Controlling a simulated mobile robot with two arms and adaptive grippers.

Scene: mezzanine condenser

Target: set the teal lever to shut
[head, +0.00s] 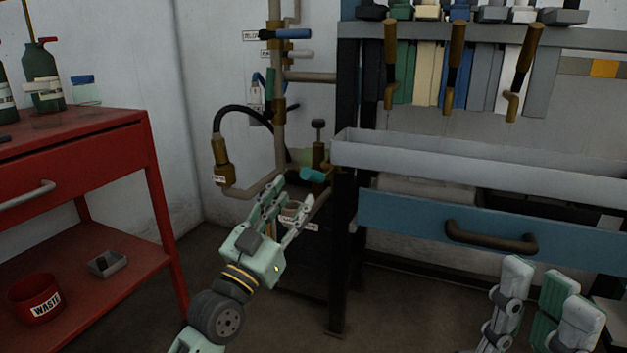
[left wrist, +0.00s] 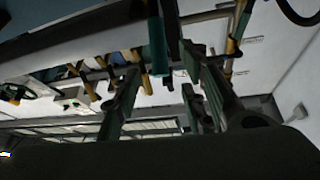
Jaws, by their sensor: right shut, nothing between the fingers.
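The teal lever (head: 313,175) is a short teal handle on the brass valve fitting low on the pipework, left of the bench post. It lies roughly sideways in the head view. My left gripper (head: 292,200) is open, its fingertips just below and left of the lever; I cannot tell whether they touch it. In the left wrist view the spread fingers (left wrist: 165,90) have a dark teal bar (left wrist: 157,45) beyond them, probably the lever. My right gripper (head: 537,285) is at the lower right in front of the bench, shut and empty, away from the lever.
A blue-handled valve (head: 292,34) sits higher on the pipe. A black hose (head: 240,108) loops left of the lever. The bench's dark post (head: 343,250) stands close right of it. A red cart (head: 155,185) with a waste bin (head: 36,298) is at left. Floor between is clear.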

